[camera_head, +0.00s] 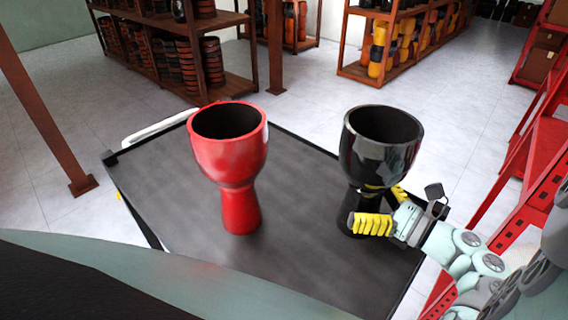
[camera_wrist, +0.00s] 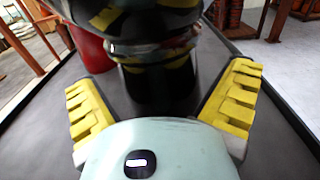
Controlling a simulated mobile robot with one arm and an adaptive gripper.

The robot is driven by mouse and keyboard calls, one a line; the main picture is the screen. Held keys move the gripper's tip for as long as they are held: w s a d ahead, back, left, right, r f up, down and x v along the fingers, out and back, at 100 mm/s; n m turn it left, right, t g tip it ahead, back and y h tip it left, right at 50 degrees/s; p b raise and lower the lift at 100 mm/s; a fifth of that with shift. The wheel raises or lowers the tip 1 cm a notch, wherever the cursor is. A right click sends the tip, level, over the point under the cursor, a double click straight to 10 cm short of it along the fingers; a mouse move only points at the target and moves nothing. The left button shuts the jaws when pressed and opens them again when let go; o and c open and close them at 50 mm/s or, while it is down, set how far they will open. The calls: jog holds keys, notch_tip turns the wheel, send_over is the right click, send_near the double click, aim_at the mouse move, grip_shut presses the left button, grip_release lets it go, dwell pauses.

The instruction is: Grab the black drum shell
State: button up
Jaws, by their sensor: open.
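The black drum shell (camera_head: 381,146) is a glossy goblet shape standing upright at the right side of the dark cart top (camera_head: 165,188). My gripper (camera_head: 378,208) is low at the drum's narrow waist, with yellow fingers open to either side of it. In the wrist view, the black drum shell (camera_wrist: 160,84) fills the upper middle, between the two spread fingers of my gripper (camera_wrist: 165,100). Gaps show between the fingers and the drum there. The lower part of the drum is partly hidden by my finger in the head view.
A red drum shell (camera_head: 232,160) stands upright on the cart, left of the black one, with bare surface between them. Shelves (camera_head: 240,88) of drums stand behind. A red metal frame (camera_head: 540,150) is to the right.

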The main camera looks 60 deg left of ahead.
aim_at(368, 183)
jog(key=shift+s+a, duration=0.2)
jog(key=shift+a, duration=0.4)
jog(key=shift+c, duration=0.3)
jog(key=c, duration=1.1)
jog(key=shift+c, duration=0.2)
jog(key=shift+r, duration=0.1)
jog(key=shift+d+r, duration=0.1)
jog(key=shift+r, duration=0.65)
notch_tip(368, 183, up, 2)
jog(key=shift+d+r+p, duration=0.1)
jog(key=shift+r+p, duration=0.05)
jog(key=shift+p, duration=0.3)
jog(key=s+d+r+p, duration=0.1)
jog(key=s+d, duration=0.9)
jog(key=s, duration=0.2)
